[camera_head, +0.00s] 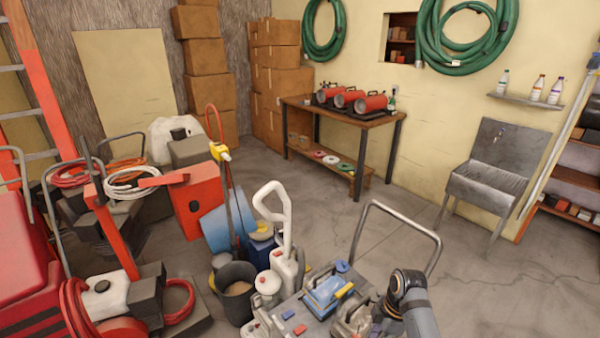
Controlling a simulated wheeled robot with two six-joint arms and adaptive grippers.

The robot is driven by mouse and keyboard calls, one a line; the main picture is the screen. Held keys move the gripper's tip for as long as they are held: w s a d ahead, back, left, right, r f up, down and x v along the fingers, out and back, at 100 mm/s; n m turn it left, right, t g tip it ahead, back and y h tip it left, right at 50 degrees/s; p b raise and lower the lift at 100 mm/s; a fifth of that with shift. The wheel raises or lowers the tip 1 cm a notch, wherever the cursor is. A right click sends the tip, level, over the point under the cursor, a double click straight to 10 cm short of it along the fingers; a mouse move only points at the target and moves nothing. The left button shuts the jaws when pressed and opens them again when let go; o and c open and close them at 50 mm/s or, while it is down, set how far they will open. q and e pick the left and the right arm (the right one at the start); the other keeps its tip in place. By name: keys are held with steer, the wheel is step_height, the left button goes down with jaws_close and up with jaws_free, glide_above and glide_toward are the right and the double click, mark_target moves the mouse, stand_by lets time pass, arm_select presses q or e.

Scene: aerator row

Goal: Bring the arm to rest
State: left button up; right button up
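One of my arms comes in from the bottom edge, right of the middle, with a dark joint and a grey link. It appears in front of a grey cart (287,312) with a tall metal push handle (398,207). I cannot tell from this view whether the arm touches the cart. Neither of my grippers can be made out in the picture. No other arm of mine shows.
A wooden bench (380,125) and metal sink (485,185) line the back wall. The right floor is clear.

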steer(key=s+d+r+m+t+h, duration=0.1)
steer(key=s+d+r+m+t, duration=0.15)
steer(key=s+m, duration=0.55)
steer(key=s+d+r+m+t+h, duration=0.1)
steer(key=s+r+m+t+h, duration=0.15)
steer(key=s+m, duration=0.55)
steer(key=s+d+f+m+g, duration=0.1)
steer(key=s+f, duration=0.1)
steer(key=f, duration=1.2)
steer(key=s+d+f+g, duration=0.1)
steer(key=d+f, duration=0.1)
steer(key=f, duration=1.2)
arm_select(q)
steer(key=s+f, duration=0.1)
steer(key=s+b, duration=0.1)
steer(key=shift+s+f, duration=0.35)
arm_select(e)
steer(key=s+f+g, duration=0.1)
steer(key=s+f, duration=1.4)
steer(key=s, duration=0.3)
steer(key=shift+s+d+f+y, duration=0.15)
steer(key=shift+d+f+y, duration=0.2)
steer(key=shift+d, duration=0.1)
